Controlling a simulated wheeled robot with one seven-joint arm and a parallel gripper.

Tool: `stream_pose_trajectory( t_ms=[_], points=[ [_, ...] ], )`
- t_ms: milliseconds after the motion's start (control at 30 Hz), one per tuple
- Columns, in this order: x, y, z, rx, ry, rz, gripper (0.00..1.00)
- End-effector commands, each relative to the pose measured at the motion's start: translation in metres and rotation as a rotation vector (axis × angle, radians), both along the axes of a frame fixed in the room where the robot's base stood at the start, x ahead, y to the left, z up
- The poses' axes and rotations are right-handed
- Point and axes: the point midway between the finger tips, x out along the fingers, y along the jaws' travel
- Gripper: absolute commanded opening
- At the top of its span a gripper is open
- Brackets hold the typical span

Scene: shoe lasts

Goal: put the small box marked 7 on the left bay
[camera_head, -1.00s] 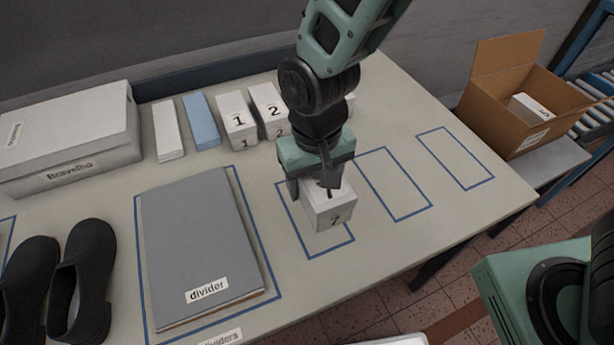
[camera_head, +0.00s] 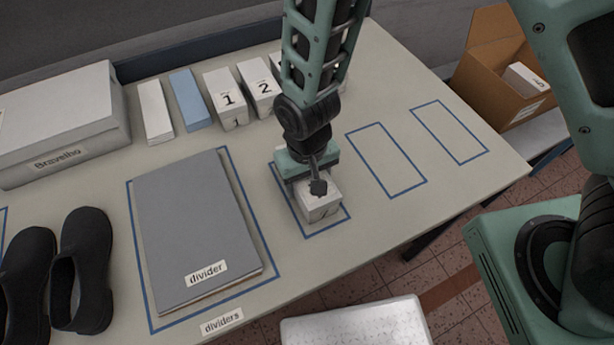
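The small white box marked 7 (camera_head: 322,210) is upright within the left bay (camera_head: 304,236), a blue outline on the table just right of the divider. Its mark is partly visible on the near face. My gripper (camera_head: 312,186) is lowered over the box, with one dark finger in front of its top, and appears shut on it. The other finger is mostly hidden. I cannot tell whether the box's underside fully rests on the table.
Two empty blue bays, middle (camera_head: 386,160) and right (camera_head: 449,132), lie to the right. A grey divider (camera_head: 195,225) is close on the left. Boxes marked 1 (camera_head: 229,101) and 2 (camera_head: 264,90) stand behind. Black shoes (camera_head: 80,275) and an open carton (camera_head: 487,80) are farther off.

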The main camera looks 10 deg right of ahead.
Motion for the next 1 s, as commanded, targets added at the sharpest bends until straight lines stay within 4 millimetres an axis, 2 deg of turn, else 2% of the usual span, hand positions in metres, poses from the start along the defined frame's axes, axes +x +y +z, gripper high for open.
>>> stream_pose_trajectory(
  t_ms=[333,367,433,767,867,1000],
  points=[
    [0.000,0.000,-0.004,0.000,-0.001,0.000,0.36],
    [0.000,0.000,-0.004,0.000,-0.001,0.000,0.66],
    [0.000,0.000,-0.003,0.000,-0.001,0.000,0.85],
    [0.000,0.000,0.000,0.000,-0.001,0.000,0.85],
    [0.001,0.001,0.006,0.002,-0.004,0.000,0.85],
    [0.001,0.001,0.027,0.004,-0.005,0.000,0.85]
  ],
)
